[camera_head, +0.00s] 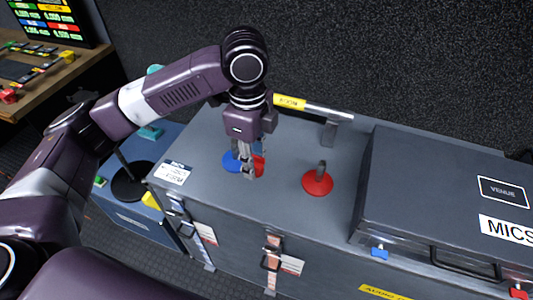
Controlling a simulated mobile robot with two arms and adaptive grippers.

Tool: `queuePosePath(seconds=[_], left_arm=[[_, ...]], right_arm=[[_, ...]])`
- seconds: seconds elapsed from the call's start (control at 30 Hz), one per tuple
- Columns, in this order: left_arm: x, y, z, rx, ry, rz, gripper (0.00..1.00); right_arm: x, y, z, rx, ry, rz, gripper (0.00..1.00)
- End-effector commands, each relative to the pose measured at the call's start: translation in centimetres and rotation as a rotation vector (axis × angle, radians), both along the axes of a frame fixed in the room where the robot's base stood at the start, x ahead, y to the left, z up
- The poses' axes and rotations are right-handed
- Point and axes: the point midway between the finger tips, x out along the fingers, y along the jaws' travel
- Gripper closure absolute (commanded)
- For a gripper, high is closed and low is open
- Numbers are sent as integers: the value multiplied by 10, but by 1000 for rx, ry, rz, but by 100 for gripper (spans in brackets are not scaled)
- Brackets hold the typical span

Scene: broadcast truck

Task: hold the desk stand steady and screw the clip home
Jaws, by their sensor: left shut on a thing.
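My left gripper (249,172) points down over the left part of the grey case top. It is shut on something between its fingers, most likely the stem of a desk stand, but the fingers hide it. A blue round base (230,163) shows to the left of the fingers. A red patch (260,165) shows to their right; I cannot tell whether it is a separate piece. A red round desk stand (317,184) with a short grey upright part stands apart to the right. I cannot make out the clip for certain. My right gripper is not in view.
A pole with a yellow label (290,102) rests on a grey support (329,132) at the back. A dark case marked MICS (430,190) fills the right. A black round base (130,184) stands on the lower blue unit at left. The case top around the red stand is clear.

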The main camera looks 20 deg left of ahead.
Motion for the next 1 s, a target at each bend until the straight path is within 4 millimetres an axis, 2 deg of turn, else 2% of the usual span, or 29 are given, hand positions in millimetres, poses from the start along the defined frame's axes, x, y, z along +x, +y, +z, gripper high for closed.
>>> queuePosePath(seconds=[0.1, 0.6, 0.8, 1.0], left_arm=[[-12, 4, 0, -3, 3, 255, 92], [-65, 18, -2, -8, 18, 1311, 92], [-79, 21, -2, -6, 20, 1575, 92], [-83, 22, -2, -4, 21, 1663, 92]], right_arm=[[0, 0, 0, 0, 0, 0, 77], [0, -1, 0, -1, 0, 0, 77], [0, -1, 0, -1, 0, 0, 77], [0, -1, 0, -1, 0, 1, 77]])
